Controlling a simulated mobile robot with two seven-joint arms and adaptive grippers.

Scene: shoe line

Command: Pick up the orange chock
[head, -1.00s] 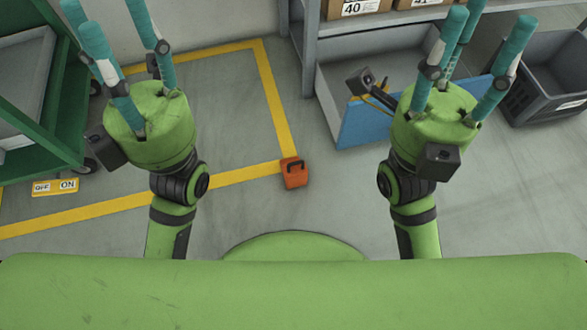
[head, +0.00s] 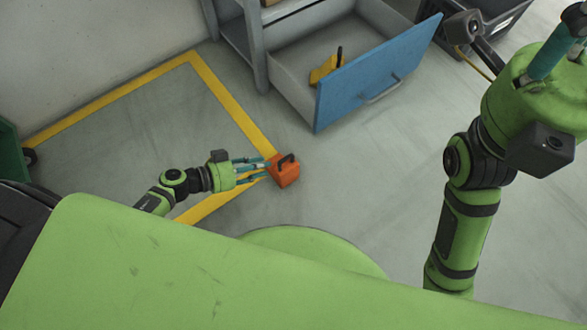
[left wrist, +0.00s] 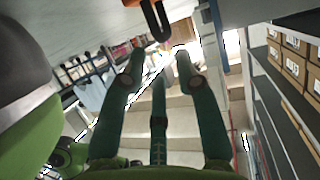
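The orange chock (head: 286,175) with a black handle stands on the floor at the corner of the yellow floor line. My left gripper (head: 262,167) is low, just left of the chock, its teal fingers pointing at it. In the left wrist view the fingers (left wrist: 160,60) are spread, and the dark handle (left wrist: 153,20) with an orange edge shows just beyond their tips. I see no grip on it; whether a finger touches it I cannot tell. My right gripper (head: 560,50) is raised at the upper right, its fingers cut off by the frame edge.
A drawer with a blue front (head: 375,75) stands open behind the chock, with a yellow object (head: 324,70) inside. A dark crate (head: 490,25) is at the upper right. Floor right of the chock is clear.

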